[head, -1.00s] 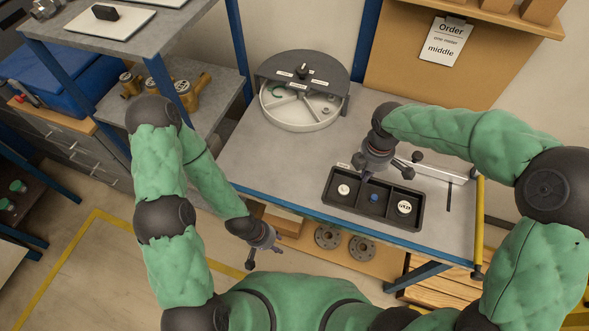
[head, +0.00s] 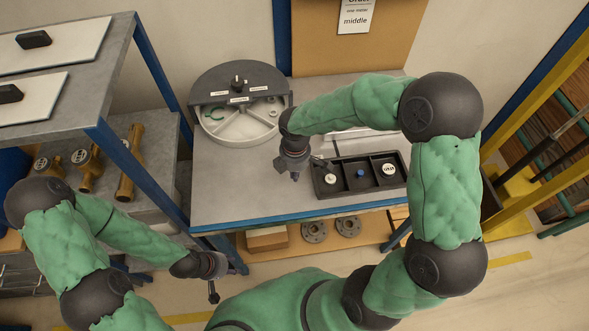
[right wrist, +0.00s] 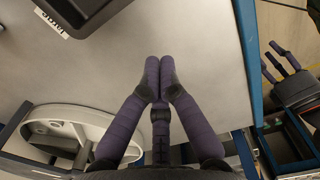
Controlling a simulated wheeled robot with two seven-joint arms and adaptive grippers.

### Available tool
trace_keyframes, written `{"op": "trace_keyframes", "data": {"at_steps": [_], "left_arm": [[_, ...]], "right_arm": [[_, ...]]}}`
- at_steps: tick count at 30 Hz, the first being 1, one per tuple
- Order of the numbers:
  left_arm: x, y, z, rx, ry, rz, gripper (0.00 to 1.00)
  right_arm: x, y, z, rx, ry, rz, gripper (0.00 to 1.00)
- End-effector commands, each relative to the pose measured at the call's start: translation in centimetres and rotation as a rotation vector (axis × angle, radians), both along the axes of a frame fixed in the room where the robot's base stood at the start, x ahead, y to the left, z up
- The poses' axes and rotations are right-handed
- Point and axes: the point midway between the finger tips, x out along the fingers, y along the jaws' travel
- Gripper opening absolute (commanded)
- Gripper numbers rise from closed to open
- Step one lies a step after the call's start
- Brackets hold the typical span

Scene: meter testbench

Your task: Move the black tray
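The black tray (head: 350,192) lies on the grey workbench near its front edge, in the head view. It has three compartments: a white-topped round piece on the left, a blue piece in the middle and a larger white-topped piece on the right. A labelled corner of the tray (right wrist: 95,12) shows in the right wrist view. My right gripper (head: 294,175) is just left of the tray, apart from it, above bare bench. Its fingertips (right wrist: 160,72) are together with nothing between them. My left gripper (head: 228,282) is low before the bench, empty, fingers spread.
A round grey divided bin (head: 238,122) stands at the bench's back left. A metal shelf unit (head: 95,115) with brass meters (head: 85,165) is at the left. An order sheet (head: 355,15) hangs behind. Bare bench (head: 235,185) lies left of the tray.

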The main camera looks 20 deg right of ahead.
Motion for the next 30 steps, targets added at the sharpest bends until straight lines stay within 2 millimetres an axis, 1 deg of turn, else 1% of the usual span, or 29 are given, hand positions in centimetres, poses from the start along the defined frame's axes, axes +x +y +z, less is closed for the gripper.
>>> {"op": "trace_keyframes", "data": {"at_steps": [1,8,9,12,16,21,30], "left_arm": [[0.0,0.0,-0.6,0.000,0.000,0.001,0.40],[0.0,0.0,-1.8,0.000,-0.001,0.001,0.40],[0.0,0.0,-1.8,0.000,0.000,0.001,0.40],[0.0,0.0,-1.8,0.000,-0.001,0.001,0.40],[0.0,0.0,-2.0,0.000,-0.001,0.001,0.40],[0.0,0.0,-2.0,0.000,-0.001,0.001,0.40],[0.0,0.0,-2.0,0.000,-0.001,0.001,0.40]], "right_arm": [[0.0,0.0,-1.3,0.000,0.002,-0.002,0.00],[-0.1,0.0,-5.5,0.000,0.002,0.000,0.00],[-0.1,-0.8,-5.2,0.000,-0.003,-0.006,0.00],[-0.4,-2.2,-5.0,0.001,-0.002,-0.005,0.00],[-0.7,-3.3,-5.0,0.001,-0.001,-0.003,0.00],[-0.9,-3.9,-4.9,0.001,-0.001,-0.001,0.00],[-0.9,-3.9,-4.9,0.001,-0.001,0.000,0.00]]}}
